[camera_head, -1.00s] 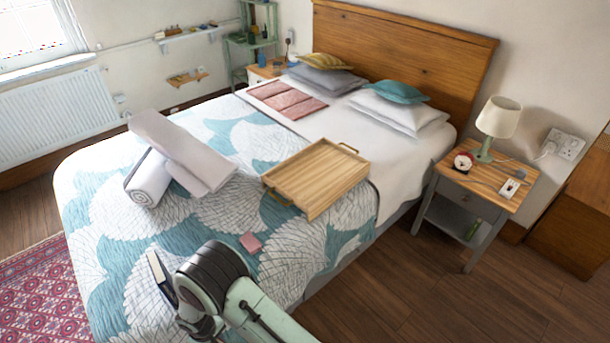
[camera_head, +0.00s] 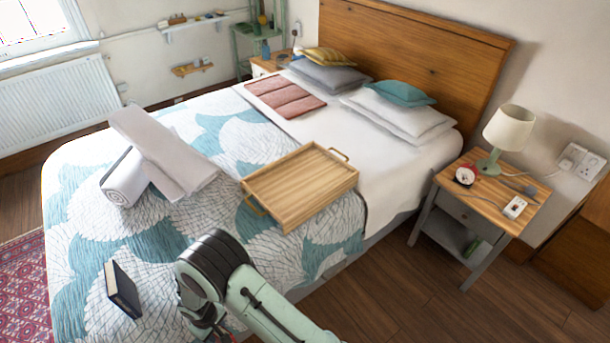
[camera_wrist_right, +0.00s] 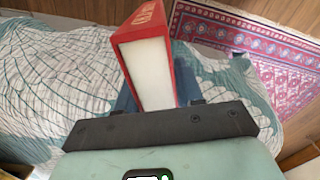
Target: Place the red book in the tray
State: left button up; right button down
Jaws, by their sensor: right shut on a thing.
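The red book (camera_wrist_right: 152,65) stands out from my right gripper (camera_wrist_right: 160,105) in the right wrist view, its pale page edges facing the camera. The right gripper is shut on it. In the head view my right gripper (camera_head: 205,322) is low over the near part of the bed, mostly hidden by its own wrist, with only bits of red showing there. The wooden tray (camera_head: 318,185) lies on the bed, beyond and to the right of the gripper, and looks empty. My left gripper is not in view.
Folded pink cloth (camera_head: 286,97) and pillows are farther back. A nightstand (camera_head: 480,205) with lamp (camera_head: 508,130) stands at right.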

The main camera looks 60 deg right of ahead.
aim_at(310, 187)
jog(key=k+l, duration=0.15)
jog(key=l, duration=0.3)
jog(key=k+l+u, duration=0.15)
jog(key=l, duration=0.25)
jog(key=k+l, duration=0.15)
jog(key=l, duration=0.3)
jog(key=k+l+u, duration=0.15)
jog(key=l, duration=0.25)
jog(key=k+l, duration=0.25)
jog(key=l, duration=0.15)
jog(key=k+l+u, duration=0.15)
jog(key=l, duration=0.25)
